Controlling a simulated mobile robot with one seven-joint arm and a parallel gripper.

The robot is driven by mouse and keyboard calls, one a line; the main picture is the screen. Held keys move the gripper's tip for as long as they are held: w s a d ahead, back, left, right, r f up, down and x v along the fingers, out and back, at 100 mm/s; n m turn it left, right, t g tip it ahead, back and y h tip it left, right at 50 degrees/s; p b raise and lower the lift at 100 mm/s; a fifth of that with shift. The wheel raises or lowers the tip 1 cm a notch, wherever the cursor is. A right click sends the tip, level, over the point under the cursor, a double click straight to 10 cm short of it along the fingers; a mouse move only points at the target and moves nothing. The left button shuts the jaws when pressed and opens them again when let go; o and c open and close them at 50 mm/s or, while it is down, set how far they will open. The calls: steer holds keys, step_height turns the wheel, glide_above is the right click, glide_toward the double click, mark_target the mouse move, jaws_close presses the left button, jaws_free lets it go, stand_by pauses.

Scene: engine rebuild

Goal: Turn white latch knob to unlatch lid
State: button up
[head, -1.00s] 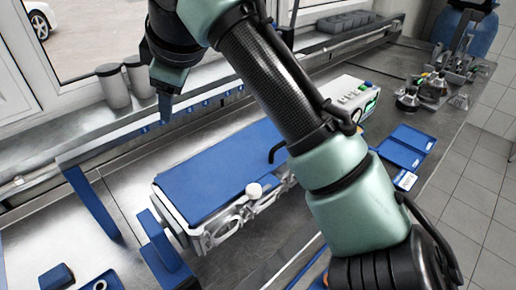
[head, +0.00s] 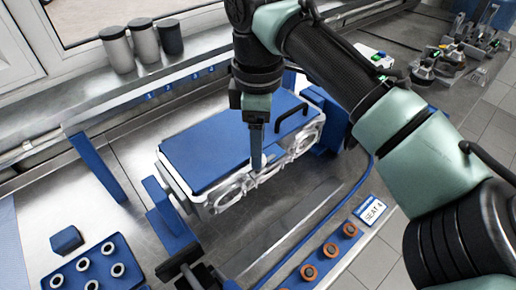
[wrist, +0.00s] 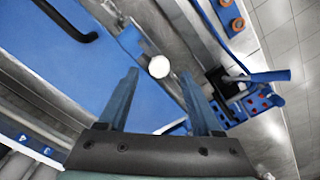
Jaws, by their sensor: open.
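The blue lid (head: 205,152) lies flat on a light grey engine block (head: 232,196); the lid also fills the left of the wrist view (wrist: 65,75). A black handle (head: 291,121) stands on the lid's right part. The white latch knob (wrist: 158,67) shows round in the wrist view, beside the lid's edge. My gripper (head: 257,166) points down at the lid's front edge, and hides most of the knob in the head view. In the wrist view its open fingers (wrist: 160,78) lie either side of the knob's line. Contact cannot be told.
A blue rail with orange-brown rings (head: 331,249) and a "SEAT 4" label (head: 371,211) lies in front of the block. A blue tray with pale rings (head: 84,265) is at lower left. Three canisters (head: 143,43) stand behind on the ledge.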

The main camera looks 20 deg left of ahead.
mark_target(264, 161)
steer(key=shift+f, duration=1.5)
steer(key=shift+c, duration=0.3)
jaws_close()
